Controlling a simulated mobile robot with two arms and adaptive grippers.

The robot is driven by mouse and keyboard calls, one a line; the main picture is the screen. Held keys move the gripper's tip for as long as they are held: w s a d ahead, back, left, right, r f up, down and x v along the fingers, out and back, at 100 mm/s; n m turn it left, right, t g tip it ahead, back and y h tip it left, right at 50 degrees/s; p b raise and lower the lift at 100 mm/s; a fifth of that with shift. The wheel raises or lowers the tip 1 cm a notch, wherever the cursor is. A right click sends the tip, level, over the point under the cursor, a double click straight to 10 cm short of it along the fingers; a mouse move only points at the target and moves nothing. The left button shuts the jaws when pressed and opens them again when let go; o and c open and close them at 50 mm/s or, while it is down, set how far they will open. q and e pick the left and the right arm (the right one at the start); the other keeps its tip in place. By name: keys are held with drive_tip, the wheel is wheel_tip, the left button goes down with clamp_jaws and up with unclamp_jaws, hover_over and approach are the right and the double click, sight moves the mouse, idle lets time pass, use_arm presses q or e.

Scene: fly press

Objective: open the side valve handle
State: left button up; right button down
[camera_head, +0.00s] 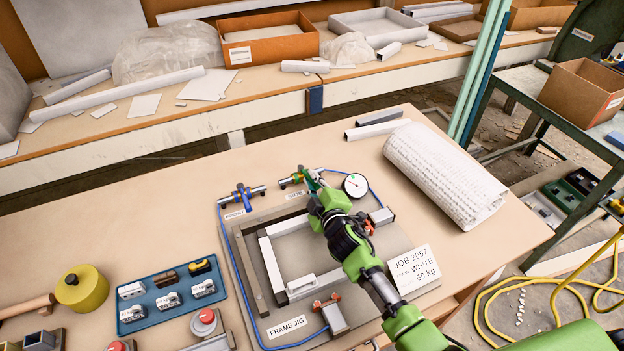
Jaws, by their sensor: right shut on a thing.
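Two small valves sit at the back edge of the frame jig (350,260). One has a blue handle (243,192). The other, to its right, has a green handle (301,173). My left gripper is not in view.
A round gauge (355,185) stands just right of the gripper. Red-topped clamps (327,309) and a white frame (272,265) are on the jig. A blue tray (171,298) is at left, a textured white roll (445,175) at right. Bare table lies behind the valves.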

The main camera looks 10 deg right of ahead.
drive_tip(key=c, duration=2.4)
unclamp_jaws()
drive_tip(key=shift+o, duration=0.2)
drive_tip(key=shift+s, duration=0.1)
drive_tip(key=v, duration=1.2)
drive_tip(key=shift+a, duration=0.15)
